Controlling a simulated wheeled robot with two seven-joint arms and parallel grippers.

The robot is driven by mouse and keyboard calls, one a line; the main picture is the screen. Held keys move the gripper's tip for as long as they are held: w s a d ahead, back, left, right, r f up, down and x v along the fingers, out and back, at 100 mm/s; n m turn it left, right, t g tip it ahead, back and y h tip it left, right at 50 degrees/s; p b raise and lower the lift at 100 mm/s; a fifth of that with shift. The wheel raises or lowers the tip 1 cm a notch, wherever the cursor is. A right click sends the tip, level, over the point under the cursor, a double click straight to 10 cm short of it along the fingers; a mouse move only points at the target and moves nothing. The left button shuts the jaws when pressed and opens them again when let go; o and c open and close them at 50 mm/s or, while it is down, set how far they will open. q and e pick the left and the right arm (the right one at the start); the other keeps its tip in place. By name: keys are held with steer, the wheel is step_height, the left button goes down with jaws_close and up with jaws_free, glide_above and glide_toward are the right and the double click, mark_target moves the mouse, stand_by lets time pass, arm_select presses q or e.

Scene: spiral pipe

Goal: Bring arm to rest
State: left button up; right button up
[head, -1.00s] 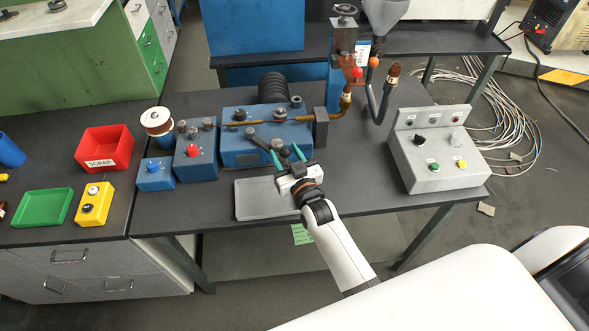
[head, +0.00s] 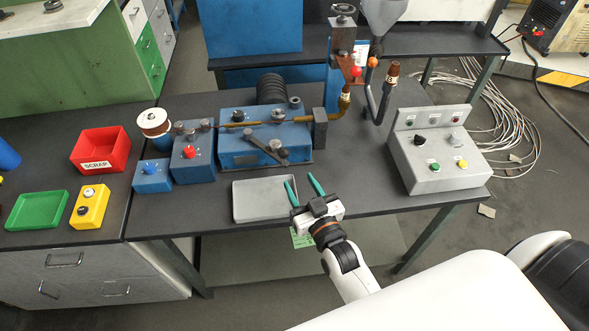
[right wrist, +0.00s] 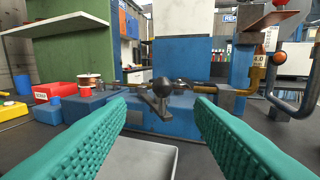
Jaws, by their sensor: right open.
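My right gripper (head: 304,187) is open and empty, with two green fingers held apart. It is in front of the blue machine, over the right front part of the grey tray (head: 240,212) near the bench's front edge. In the right wrist view the green fingers (right wrist: 157,120) frame an empty gap, with the dark ball-ended lever (right wrist: 160,92) of the blue machine beyond it. The blue machine (head: 238,152) and its lever (head: 265,148) stand behind the gripper, apart from it. My left gripper is not in view.
A grey control box (head: 432,160) stands on the right of the bench. Small blue boxes (head: 152,176), a red scrap bin (head: 100,150), a green tray (head: 38,210) and a yellow button box (head: 90,207) are on the left.

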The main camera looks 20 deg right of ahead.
steer(key=s+d+f+n+g, duration=0.1)
steer(key=s+f+n+g, duration=0.15)
steer(key=s+g, duration=1.55)
steer(key=s+f+t, duration=0.1)
steer(key=s+f, duration=0.1)
steer(key=f, duration=1.2)
steer(key=s+f+t, duration=0.1)
steer(key=s+f, duration=0.1)
steer(key=f, duration=1.2)
steer(key=s+d+f+g, duration=0.1)
steer(key=s+d+f, duration=0.2)
steer(key=s+f, duration=1.2)
steer(key=shift+s+f+b, duration=0.25)
steer(key=shift+s+b, duration=0.1)
steer(key=shift+s, duration=0.2)
